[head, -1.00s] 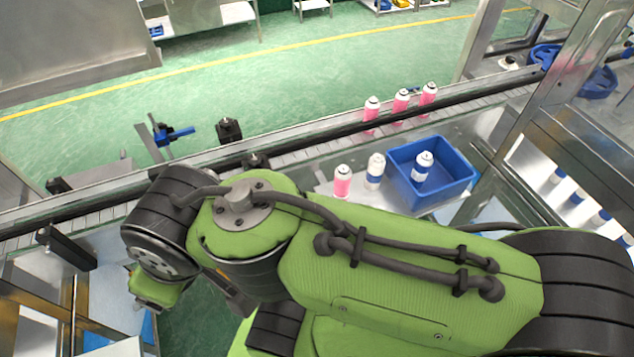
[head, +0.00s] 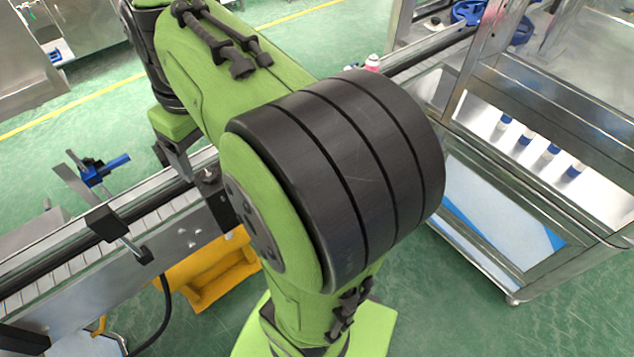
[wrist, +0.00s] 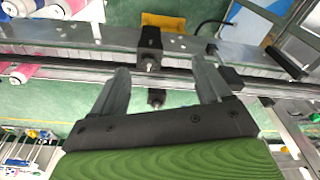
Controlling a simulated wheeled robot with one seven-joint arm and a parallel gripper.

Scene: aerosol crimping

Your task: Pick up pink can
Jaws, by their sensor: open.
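In the head view one pink can (head: 372,64) with a white top shows just above my arm's large black joint; the rest of that area is hidden behind the arm. In the wrist view a pink-and-white can (wrist: 18,72) lies across the left edge of the picture, and more pink (wrist: 72,6) shows at the upper left. My gripper (wrist: 162,68) is open, with its two fingers apart and nothing between them. It is over the conveyor, to the right of the cans in the wrist view and apart from them.
The conveyor (head: 140,222) runs across the scene, with black clamps (head: 108,222) along its edge. Several blue-and-white cans (head: 550,150) stand in a metal cabinet at right. A blue-and-white can (wrist: 20,8) shows at the wrist view's upper left.

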